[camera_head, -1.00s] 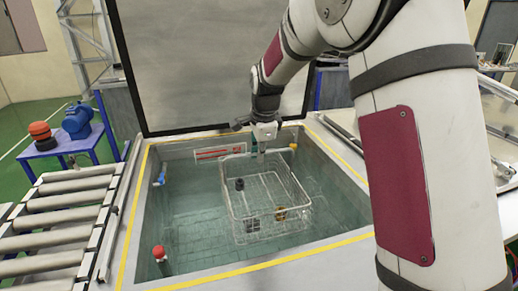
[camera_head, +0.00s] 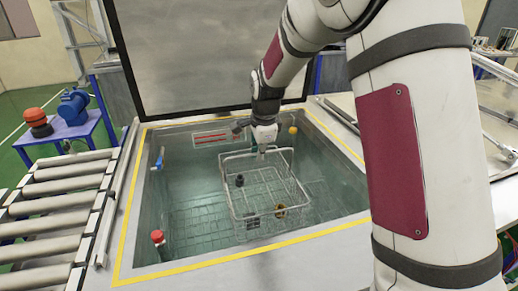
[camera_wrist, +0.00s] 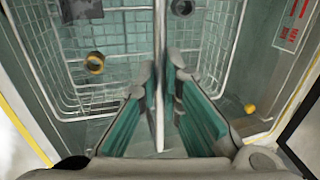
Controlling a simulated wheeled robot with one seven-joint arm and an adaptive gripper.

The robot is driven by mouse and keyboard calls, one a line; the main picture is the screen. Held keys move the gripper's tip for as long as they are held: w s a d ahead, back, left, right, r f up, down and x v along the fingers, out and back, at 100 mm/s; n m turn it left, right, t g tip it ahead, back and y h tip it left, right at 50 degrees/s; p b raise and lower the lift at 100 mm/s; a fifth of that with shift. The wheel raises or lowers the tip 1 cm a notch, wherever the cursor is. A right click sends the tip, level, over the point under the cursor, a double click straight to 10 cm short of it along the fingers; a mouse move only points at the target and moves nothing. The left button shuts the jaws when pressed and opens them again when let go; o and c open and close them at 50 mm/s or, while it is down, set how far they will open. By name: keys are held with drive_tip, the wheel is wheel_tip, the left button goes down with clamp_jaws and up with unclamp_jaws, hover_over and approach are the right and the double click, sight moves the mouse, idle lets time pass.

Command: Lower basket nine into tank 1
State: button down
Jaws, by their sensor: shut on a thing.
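A wire basket (camera_head: 237,208) hangs inside the open tank (camera_head: 195,265), with its lower part in the greenish water. It holds a few small parts: a black one (camera_head: 240,180), a brass ring (camera_head: 280,210) and a dark block (camera_head: 253,221). My gripper (camera_head: 265,146) is at the basket's far top side. In the wrist view, my gripper (camera_wrist: 158,85) has its teal fingers closed on the basket's handle bar, which runs between them. No number on the basket is readable.
A roller conveyor (camera_head: 60,190) runs along the left. A red-capped fitting (camera_head: 158,238), a blue fitting (camera_head: 160,158) and a yellow ball (camera_head: 293,130) sit by the tank walls. Open water surrounds the basket.

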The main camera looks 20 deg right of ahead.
drive_tip(key=shift+w+f+b, duration=0.1)
drive_tip(key=shift+f+b, duration=1.95)
drive_tip(key=shift+f, duration=4.1)
drive_tip(key=c, duration=1.7)
unclamp_jaws()
drive_tip(key=shift+f, duration=0.1)
drive_tip(key=shift+w+r+p+v, duration=0.15)
drive_tip(key=shift+w+p+v, duration=0.65)
drive_tip(key=shift+v, duration=3.15)
drive_tip(key=shift+w+r+p+v, duration=0.2)
drive_tip(key=shift+p+v, duration=1.15)
drive_tip(key=shift+v, duration=2.6)
drive_tip(key=shift+w+r+p+v, duration=0.1)
drive_tip(key=shift+w+p+v, duration=0.7)
drive_tip(key=shift+v, duration=3.15)
